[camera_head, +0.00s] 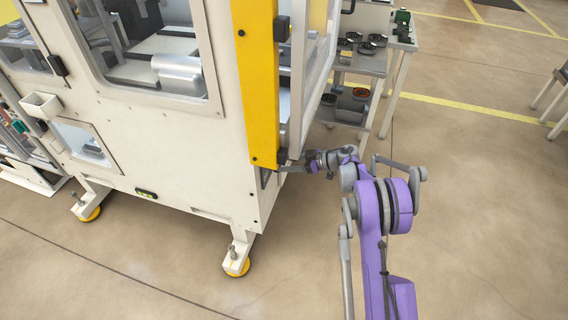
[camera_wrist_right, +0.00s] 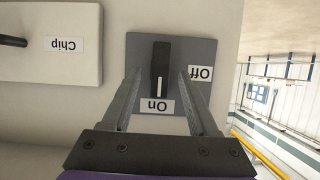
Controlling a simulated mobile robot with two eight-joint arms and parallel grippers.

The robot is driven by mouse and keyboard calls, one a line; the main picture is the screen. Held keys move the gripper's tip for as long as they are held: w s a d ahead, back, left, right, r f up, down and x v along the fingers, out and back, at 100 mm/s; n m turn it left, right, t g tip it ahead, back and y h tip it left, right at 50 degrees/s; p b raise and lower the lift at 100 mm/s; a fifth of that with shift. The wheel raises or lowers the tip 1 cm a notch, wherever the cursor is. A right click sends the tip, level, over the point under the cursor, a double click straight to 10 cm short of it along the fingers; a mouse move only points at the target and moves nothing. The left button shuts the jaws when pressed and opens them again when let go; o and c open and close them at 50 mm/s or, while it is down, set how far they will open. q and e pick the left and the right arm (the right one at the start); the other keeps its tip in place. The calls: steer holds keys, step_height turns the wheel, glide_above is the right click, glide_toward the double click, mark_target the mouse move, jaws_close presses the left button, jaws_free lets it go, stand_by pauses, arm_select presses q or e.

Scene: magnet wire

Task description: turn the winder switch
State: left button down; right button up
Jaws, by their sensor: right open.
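In the right wrist view, the winder switch is a black knob (camera_wrist_right: 160,65) on a grey plate (camera_wrist_right: 200,48), with upside-down "On" (camera_wrist_right: 156,106) and "Off" (camera_wrist_right: 200,73) labels. The knob stands lengthwise in the picture, and its white mark is at the end toward "On". My right gripper (camera_wrist_right: 158,76) is open, with one finger on each side of the knob. There seem to be gaps between the fingers and the knob. In the head view, my right gripper (camera_head: 286,168) is at the lower corner of the cream machine (camera_head: 190,165); the switch is hidden there. My left gripper is not in view.
A panel labelled "Chip" (camera_wrist_right: 66,45) with a black lever is beside the switch plate. The yellow post (camera_head: 256,90) and an open machine door (camera_head: 318,75) rise above my right gripper. A grey cart (camera_head: 362,66) with parts stands behind.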

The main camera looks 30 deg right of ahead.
steer(key=p+v, duration=0.1)
steer(key=v, duration=0.8)
steer(key=shift+s+d, duration=0.15)
